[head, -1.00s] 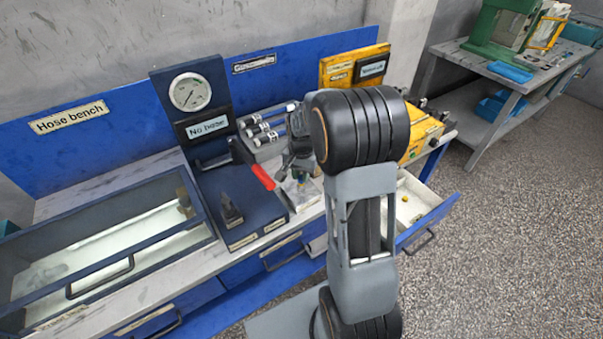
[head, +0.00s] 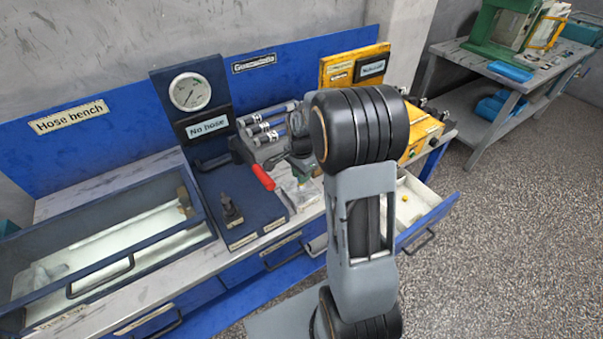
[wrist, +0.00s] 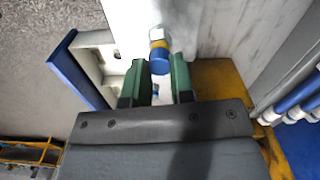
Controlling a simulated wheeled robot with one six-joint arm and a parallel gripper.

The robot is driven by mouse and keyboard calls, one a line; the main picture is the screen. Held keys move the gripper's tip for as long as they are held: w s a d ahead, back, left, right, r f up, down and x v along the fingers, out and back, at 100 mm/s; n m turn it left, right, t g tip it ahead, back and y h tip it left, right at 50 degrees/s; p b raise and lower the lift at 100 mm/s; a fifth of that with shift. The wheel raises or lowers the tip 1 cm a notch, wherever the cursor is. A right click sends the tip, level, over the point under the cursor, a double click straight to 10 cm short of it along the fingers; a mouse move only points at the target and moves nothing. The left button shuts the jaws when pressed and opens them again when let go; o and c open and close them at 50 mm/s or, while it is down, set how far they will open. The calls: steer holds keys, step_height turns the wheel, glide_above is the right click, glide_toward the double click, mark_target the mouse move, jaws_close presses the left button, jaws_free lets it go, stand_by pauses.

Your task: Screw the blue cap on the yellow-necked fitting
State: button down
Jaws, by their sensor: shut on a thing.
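In the wrist view my gripper (wrist: 156,66) has two green fingers with the blue cap (wrist: 159,67) between their tips, and it is shut on the cap. Right beyond the cap, in line with it, is the yellow neck of the fitting (wrist: 158,44), with a pale metal part past it. The cap and the yellow neck look touching; I cannot tell whether the threads are engaged. In the head view my gripper (head: 302,180) is low over the bench top, mostly behind my own arm, and the cap and fitting cannot be made out there.
An open drawer (head: 425,208) holding a small yellow item is at the right. A dark block with a gauge (head: 190,92) and a glass-lidded tray (head: 110,245) stand left. Striped cylinders (head: 265,128) lie behind.

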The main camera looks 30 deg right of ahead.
steer(key=m, duration=0.4)
steer(key=shift+m, duration=0.8)
steer(key=m, duration=0.3)
steer(key=shift+f, duration=0.1)
steer(key=shift+m, duration=1.4)
steer(key=shift+m, duration=2.8)
